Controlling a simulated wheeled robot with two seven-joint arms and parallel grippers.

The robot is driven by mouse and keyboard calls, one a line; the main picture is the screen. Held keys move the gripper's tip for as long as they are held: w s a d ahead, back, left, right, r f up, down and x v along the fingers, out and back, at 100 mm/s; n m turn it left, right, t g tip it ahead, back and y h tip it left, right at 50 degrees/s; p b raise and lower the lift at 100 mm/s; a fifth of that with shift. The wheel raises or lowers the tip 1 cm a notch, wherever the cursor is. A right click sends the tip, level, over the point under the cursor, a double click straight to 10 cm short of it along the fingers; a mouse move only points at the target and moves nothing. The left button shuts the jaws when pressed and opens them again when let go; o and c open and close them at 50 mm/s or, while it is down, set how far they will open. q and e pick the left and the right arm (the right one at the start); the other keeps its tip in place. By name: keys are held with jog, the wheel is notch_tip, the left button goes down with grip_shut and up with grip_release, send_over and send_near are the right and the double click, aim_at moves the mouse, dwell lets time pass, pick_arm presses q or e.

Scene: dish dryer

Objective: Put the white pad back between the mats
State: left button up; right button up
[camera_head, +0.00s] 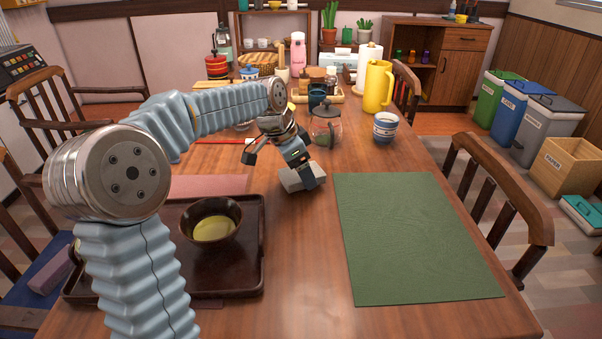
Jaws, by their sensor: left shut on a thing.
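The white pad (303,179), a small pale block, is between the green mat (420,235) on the right and the reddish mat (212,185) on the left. My left gripper (297,162) reaches over from the left and is shut on the pad from above. The pad is at or just above the table top; I cannot tell whether it touches the wood. The gripper hides part of its top. The reddish mat is partly covered by a dark tray and by my left arm. My right gripper is out of view.
The dark tray (250,268) holds a brown bowl (212,220) with yellowish-green contents. Behind the pad stand a glass teapot (325,128), a blue-and-white cup (385,127) and a yellow jug (378,87). Bare wooden table (300,250) lies in front of the pad.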

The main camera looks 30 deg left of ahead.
pick_arm(q)
jog(key=shift+f, duration=0.5)
jog(key=shift+f, duration=0.15)
jog(key=o, duration=1)
jog(key=shift+r, duration=0.35)
jog(key=v, duration=0.5)
jog(key=p+v, duration=0.1)
jog(key=v, duration=0.5)
jog(key=shift+s+a+r, duration=0.1)
jog(key=shift+s+r, duration=0.15)
jog(key=shift+s, duration=0.05)
